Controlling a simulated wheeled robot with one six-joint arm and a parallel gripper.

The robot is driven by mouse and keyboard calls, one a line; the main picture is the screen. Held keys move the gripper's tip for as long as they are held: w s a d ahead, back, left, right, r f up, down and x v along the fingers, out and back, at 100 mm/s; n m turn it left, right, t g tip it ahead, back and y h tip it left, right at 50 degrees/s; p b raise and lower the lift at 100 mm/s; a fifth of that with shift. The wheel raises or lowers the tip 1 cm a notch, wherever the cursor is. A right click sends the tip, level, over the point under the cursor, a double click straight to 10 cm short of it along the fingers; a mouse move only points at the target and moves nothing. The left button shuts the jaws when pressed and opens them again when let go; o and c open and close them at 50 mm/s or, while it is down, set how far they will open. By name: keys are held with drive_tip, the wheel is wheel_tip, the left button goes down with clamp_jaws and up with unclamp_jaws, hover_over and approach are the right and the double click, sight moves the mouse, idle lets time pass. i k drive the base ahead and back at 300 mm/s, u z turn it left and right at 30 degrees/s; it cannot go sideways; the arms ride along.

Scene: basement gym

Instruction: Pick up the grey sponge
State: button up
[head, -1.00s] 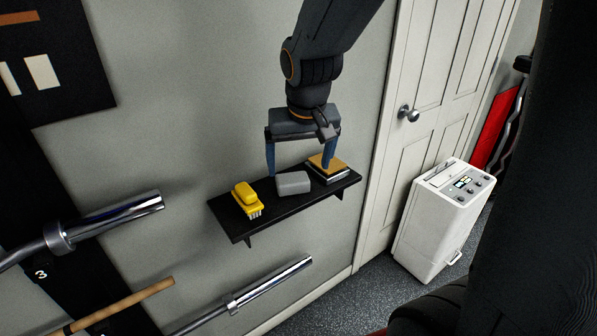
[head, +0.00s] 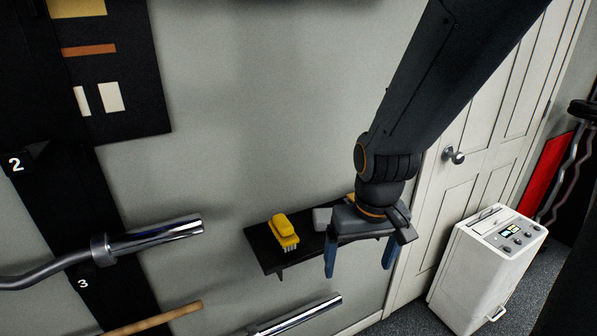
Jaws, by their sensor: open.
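The grey sponge (head: 321,219) lies on a black wall shelf (head: 268,251), to the right of the yellow brush; its right part is hidden behind my gripper. My gripper (head: 358,268) is open and empty, its two blue fingers pointing down.
A yellow brush (head: 283,230) stands on the shelf's left part. A bit of a tan-topped item (head: 350,198) shows behind my gripper. Chrome bar ends (head: 160,236) stick out at left. A white appliance (head: 480,265) stands by the door (head: 480,120).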

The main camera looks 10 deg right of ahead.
sight(322, 216)
drive_tip(key=z, duration=1.6)
drive_tip(key=k, duration=0.75)
drive_tip(key=u, duration=0.55)
drive_tip(key=i, duration=1)
